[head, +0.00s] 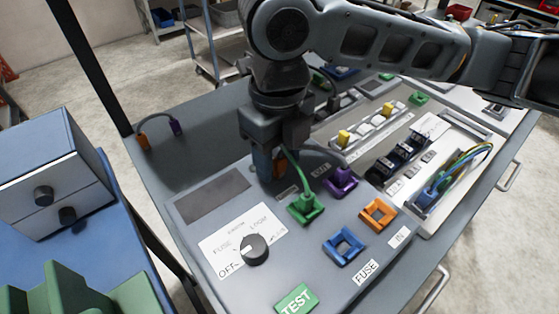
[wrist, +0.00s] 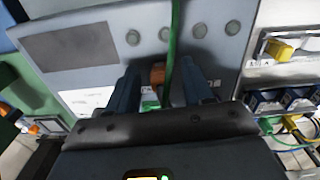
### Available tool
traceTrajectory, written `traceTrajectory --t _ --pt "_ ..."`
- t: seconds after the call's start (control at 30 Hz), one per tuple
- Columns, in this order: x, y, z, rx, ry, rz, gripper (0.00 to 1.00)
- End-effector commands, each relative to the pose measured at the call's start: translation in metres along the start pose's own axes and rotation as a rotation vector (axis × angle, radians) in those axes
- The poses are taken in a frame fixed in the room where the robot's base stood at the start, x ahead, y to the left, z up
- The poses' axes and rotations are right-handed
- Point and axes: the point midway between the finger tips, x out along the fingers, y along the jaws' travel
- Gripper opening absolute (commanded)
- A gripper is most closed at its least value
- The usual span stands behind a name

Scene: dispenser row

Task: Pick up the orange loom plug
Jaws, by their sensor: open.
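My gripper (head: 266,160) points down over the grey panel, its jaws open. An orange plug (head: 279,166) shows at the jaws, partly hidden by a finger. In the wrist view the orange plug (wrist: 157,76) lies between the two fingers of my gripper (wrist: 161,86), with gaps at both sides. A green cable (head: 296,172) runs from beside the jaws to a green plug in a green socket (head: 306,207). Another orange plug (head: 143,143) lies at the panel's far left, joined by a grey cable to a purple plug (head: 175,127).
An empty blue socket (head: 344,246) and an orange socket (head: 378,214) stand near the front. A purple socket (head: 341,181) is right of my gripper. A black knob (head: 254,249) stands in front. A grey drawer box (head: 52,172) is at left. The panel's left part is clear.

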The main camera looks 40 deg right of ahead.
Motion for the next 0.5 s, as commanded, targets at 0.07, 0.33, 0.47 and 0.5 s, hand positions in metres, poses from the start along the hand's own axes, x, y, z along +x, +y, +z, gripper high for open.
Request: traceTrajectory --t 0.07,0.33,0.47,0.5 --pt "0.0049 0.0002 -0.0001 0.001 0.0 0.001 0.51" --pt "0.0062 0.0003 0.0001 0.0 -0.001 0.001 0.48" --pt "0.0061 0.0003 0.0001 0.0 -0.001 0.0 0.36" --pt "0.006 0.0003 0.0001 0.0 -0.001 0.0 0.32"
